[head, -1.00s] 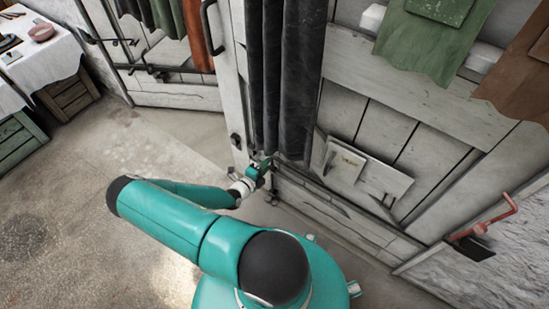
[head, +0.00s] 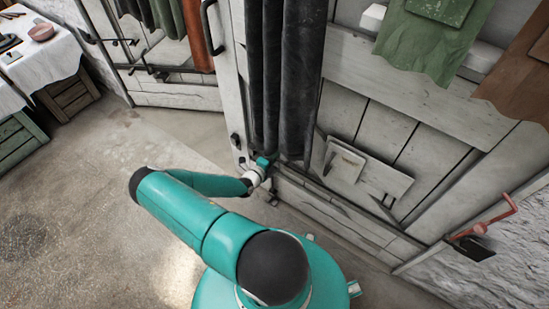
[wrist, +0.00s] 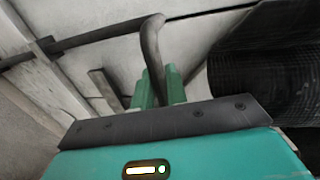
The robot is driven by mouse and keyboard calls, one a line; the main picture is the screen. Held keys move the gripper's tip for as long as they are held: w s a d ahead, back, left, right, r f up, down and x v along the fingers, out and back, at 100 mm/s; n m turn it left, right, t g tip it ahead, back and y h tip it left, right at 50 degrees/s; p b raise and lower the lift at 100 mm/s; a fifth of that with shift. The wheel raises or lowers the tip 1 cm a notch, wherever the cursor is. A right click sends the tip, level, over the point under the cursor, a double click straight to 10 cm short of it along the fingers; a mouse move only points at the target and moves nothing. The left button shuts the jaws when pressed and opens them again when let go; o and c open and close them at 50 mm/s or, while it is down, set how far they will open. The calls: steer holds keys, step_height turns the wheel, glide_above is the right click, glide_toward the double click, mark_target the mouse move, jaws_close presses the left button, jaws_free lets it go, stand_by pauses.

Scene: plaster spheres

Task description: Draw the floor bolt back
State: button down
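The floor bolt is a dark metal rod (wrist: 95,33) running along the pale boards in the wrist view. Its bent handle (wrist: 151,48) comes down from the rod towards my gripper. My gripper (wrist: 160,84) has its two green fingers close on either side of the handle, and they look shut on it. In the head view my gripper (head: 264,163) is low at the foot of the white wooden door, just below the dark hanging cloth. The bolt there is mostly hidden behind my gripper, and its far end cannot be made out.
Dark cloth (head: 285,80) hangs just above my gripper and shows at the right of the wrist view (wrist: 265,70). A red-handled lever (head: 488,220) is on the right. The floor (head: 90,190) at left is open.

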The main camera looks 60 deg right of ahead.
steer(key=shift+r, duration=2.8)
steer(key=c, duration=1.5)
jaws_free()
steer(key=shift+r, duration=0.15)
steer(key=shift+c, duration=0.2)
steer(key=shift+o, duration=0.2)
steer(key=shift+a, duration=0.1)
steer(key=v, duration=1.3)
steer(key=shift+a, duration=0.3)
